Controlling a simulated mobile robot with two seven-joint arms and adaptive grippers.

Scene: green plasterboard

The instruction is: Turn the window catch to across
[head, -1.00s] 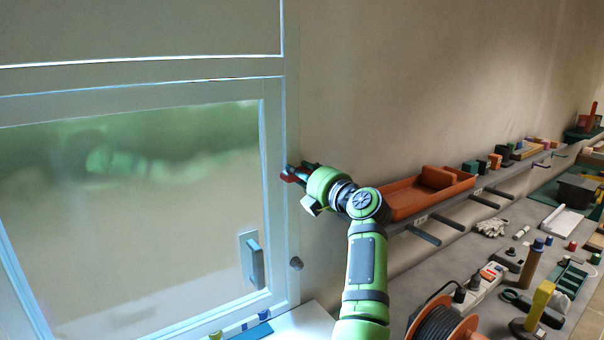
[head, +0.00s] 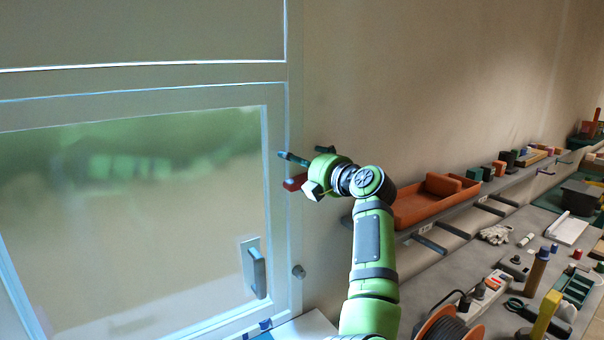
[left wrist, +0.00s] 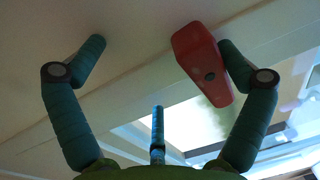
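The red window catch (head: 295,182) sits at the right edge of the window frame, partly hidden behind my left gripper in the head view. It also shows in the left wrist view (left wrist: 203,62) as a tapered red block with a dark round pivot. My left gripper (head: 309,154) is at the catch, its fingers spread apart in the left wrist view (left wrist: 162,62). The catch lies against or very close to the inner side of the right-hand finger; the left-hand finger is well clear of it. My right gripper is out of view.
An orange tray (head: 425,202) stands on a wall shelf to the right. Below is a cluttered bench with a cable reel (head: 447,330).

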